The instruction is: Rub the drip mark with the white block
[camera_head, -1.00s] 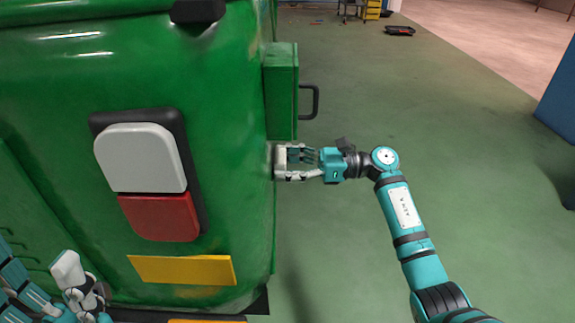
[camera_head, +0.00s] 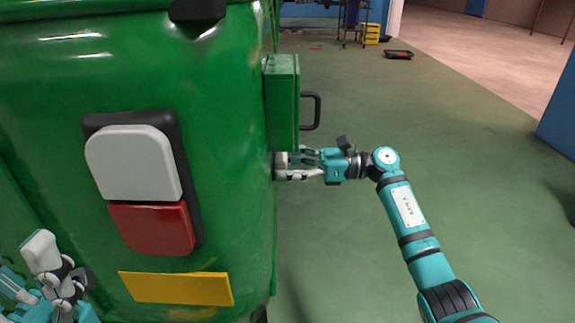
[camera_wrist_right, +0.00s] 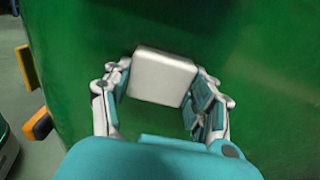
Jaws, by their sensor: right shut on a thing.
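My right gripper (camera_head: 297,165) is shut on the white block (camera_wrist_right: 163,77). In the wrist view the block sits between the fingers, in front of the green side of the vehicle (camera_wrist_right: 235,60). In the head view the block (camera_head: 280,165) is at the right edge of the green body (camera_head: 225,120), below the green box, partly hidden by that edge. It looks to be at or very near the side; contact is unclear. No drip mark can be made out in either view. My left gripper (camera_head: 55,270) is at the lower left; its opening is unclear.
A green box (camera_head: 283,100) with a black handle (camera_head: 312,110) juts out just above my right gripper. A white and red lamp (camera_head: 150,225) and a yellow plate (camera_head: 175,288) are on the near face. Open green floor (camera_head: 450,150) lies to the right.

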